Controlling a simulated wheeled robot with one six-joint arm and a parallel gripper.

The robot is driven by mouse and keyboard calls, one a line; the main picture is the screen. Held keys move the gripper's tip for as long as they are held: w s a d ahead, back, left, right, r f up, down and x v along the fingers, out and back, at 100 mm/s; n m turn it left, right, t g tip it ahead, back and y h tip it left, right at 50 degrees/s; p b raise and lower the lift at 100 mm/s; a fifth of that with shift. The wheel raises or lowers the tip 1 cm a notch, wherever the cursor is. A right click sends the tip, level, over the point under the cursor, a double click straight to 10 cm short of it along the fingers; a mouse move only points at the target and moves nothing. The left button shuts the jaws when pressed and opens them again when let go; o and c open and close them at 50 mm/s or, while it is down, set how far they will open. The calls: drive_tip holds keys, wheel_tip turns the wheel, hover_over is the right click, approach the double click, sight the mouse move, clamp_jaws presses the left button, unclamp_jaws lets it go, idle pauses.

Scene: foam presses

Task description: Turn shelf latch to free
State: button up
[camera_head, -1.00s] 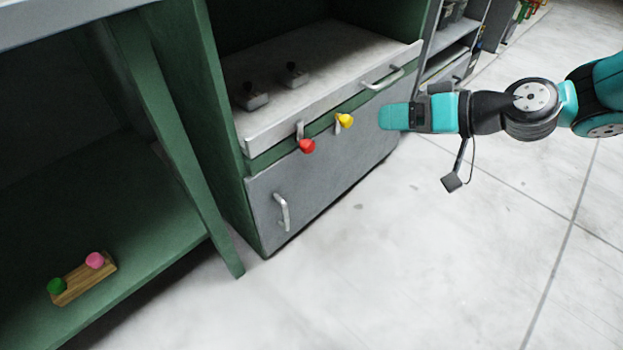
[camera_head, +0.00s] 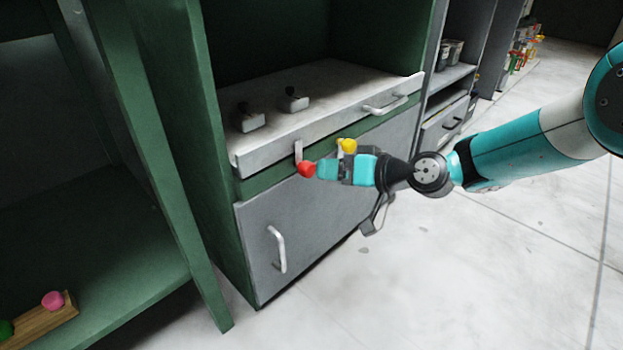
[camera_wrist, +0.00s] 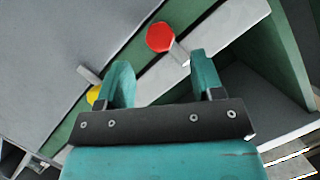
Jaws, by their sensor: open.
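Two latches sit on the green strip below the grey pull-out shelf (camera_head: 330,95). One has a red knob (camera_head: 306,169) and a metal arm that points up from the knob to the shelf's front edge. The other has a yellow knob (camera_head: 347,146), partly hidden behind my gripper in the head view. My gripper (camera_head: 322,169) is open, its tips close to the red knob. In the wrist view the red knob (camera_wrist: 160,37) is ahead of the open fingers (camera_wrist: 160,80), apart from them. The yellow knob (camera_wrist: 94,95) is beside the left finger.
The cabinet door (camera_head: 300,235) below has a vertical handle (camera_head: 277,250). The shelf front has its own handle (camera_head: 385,105). Two small blocks stand on the shelf. A green rack (camera_head: 165,150) with a wooden knob board (camera_head: 40,322) is at left. The floor at right is clear.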

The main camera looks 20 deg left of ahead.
sight(312, 170)
drive_tip(key=b+x, duration=0.2)
drive_tip(key=x, duration=0.4)
drive_tip(key=shift+a, duration=0.15)
drive_tip(key=c, duration=0.9)
